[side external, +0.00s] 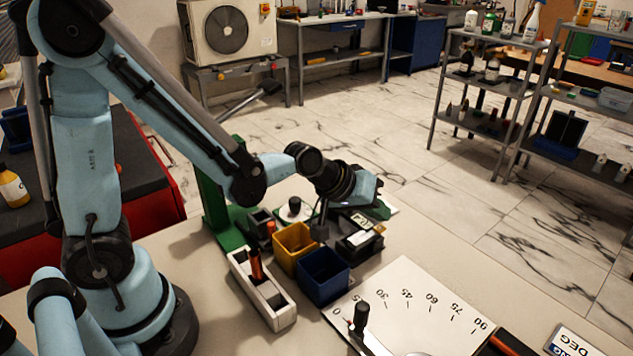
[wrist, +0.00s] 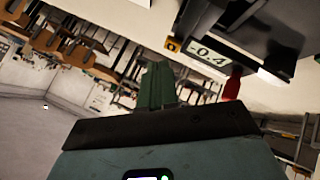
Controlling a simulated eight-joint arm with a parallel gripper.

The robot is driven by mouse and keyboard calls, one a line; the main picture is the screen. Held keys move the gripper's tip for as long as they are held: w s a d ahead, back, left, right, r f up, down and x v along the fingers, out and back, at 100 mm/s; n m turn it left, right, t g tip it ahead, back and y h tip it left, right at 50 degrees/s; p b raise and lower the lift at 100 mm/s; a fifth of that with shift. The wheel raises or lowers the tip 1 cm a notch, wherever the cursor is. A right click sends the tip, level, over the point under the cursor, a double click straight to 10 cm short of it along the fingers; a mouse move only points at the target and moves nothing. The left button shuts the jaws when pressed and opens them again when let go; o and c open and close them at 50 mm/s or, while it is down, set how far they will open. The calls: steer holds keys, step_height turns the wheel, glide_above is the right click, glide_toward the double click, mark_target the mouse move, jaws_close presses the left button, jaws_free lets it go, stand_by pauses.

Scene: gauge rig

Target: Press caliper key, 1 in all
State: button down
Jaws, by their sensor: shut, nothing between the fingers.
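A black device with a lit readout (wrist: 209,56) reading about -0.4 hangs at the upper right of the wrist view. A small yellow key (wrist: 172,45) sits beside the readout; which device it belongs to is hard to tell. In the side view, a black boxy device (side external: 357,238) with pale labels and a yellow spot stands just right of my gripper (side external: 320,236). My gripper points down, shut and empty, above the back edge of the blue bin. Its tips are small and dark there, and contact with the device cannot be made out.
A yellow bin (side external: 292,247), a blue bin (side external: 322,277) and a white holder (side external: 262,290) with an orange-handled tool crowd the space by my gripper. A green stand (side external: 212,190) rises behind. An angle plate (side external: 425,300) with a black-knobbed lever lies in front.

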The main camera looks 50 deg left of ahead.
mark_target(374, 228)
steer(key=shift+f, duration=0.15)
stand_by(0.6)
steer(key=shift+f, duration=0.3)
steer(key=shift+f, duration=0.4)
stand_by(0.6)
stand_by(0.4)
steer(key=shift+r, duration=0.85)
steer(key=shift+r, duration=2.5)
